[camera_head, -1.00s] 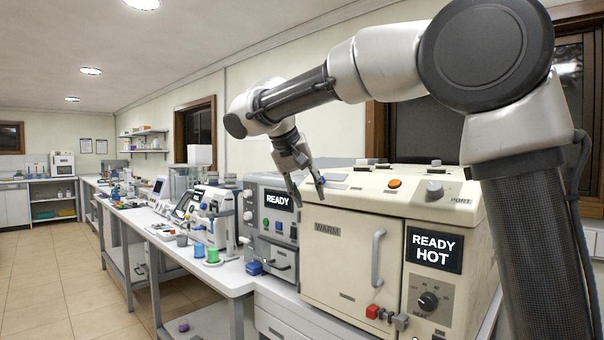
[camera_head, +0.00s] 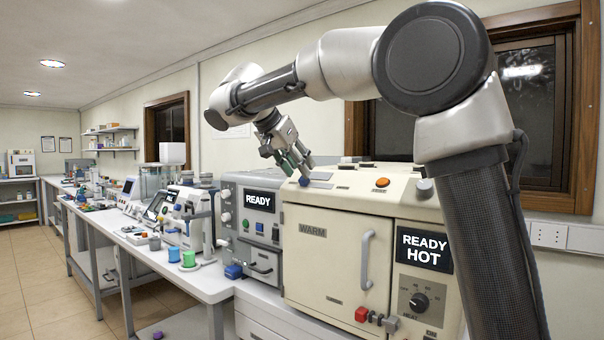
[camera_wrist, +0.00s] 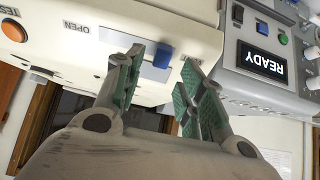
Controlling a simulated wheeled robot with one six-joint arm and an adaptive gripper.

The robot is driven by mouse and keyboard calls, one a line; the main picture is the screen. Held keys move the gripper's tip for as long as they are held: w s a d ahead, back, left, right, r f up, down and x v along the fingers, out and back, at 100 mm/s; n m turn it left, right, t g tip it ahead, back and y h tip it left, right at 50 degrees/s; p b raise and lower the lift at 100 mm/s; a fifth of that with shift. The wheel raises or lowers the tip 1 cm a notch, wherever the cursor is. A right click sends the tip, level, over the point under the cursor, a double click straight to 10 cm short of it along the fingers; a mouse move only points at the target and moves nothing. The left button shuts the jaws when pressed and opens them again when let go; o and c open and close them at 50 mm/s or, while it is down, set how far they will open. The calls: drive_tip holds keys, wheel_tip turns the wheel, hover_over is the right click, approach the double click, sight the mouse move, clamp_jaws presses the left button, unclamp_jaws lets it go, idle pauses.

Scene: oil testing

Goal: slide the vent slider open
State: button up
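The vent slider's small blue knob (camera_head: 304,181) sits on the top of the cream oven (camera_head: 340,196), near its left end. In the wrist view the knob (camera_wrist: 156,57) shows between and beyond my fingers, with an "OPEN" label to its left. My gripper (camera_head: 307,166) is just above the knob in the head view, pointing down at a tilt. In the wrist view my gripper (camera_wrist: 160,82) has its two green-padded fingers apart, with nothing held. I see no clear contact between fingers and knob.
An orange button (camera_head: 382,182) lies right of the slider on the oven top. A grey device with a READY screen (camera_head: 259,200) stands close on the left. The oven door handle (camera_head: 366,260) juts out in front. Green and blue cups (camera_head: 188,258) stand on the bench farther left.

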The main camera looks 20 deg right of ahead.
sight(332, 183)
drive_tip(key=shift+x, duration=1.5)
clamp_jaws()
drive_tip(key=shift+s+d, duration=0.7)
drive_tip(key=shift+s, duration=0.3)
drive_tip(key=shift+s+d, duration=0.75)
drive_tip(key=shift+s, duration=0.25)
drive_tip(key=shift+s+d, duration=0.7)
drive_tip(key=shift+s, duration=0.25)
unclamp_jaws()
drive_tip(key=shift+s+d, duration=0.1)
drive_tip(key=shift+r, duration=0.1)
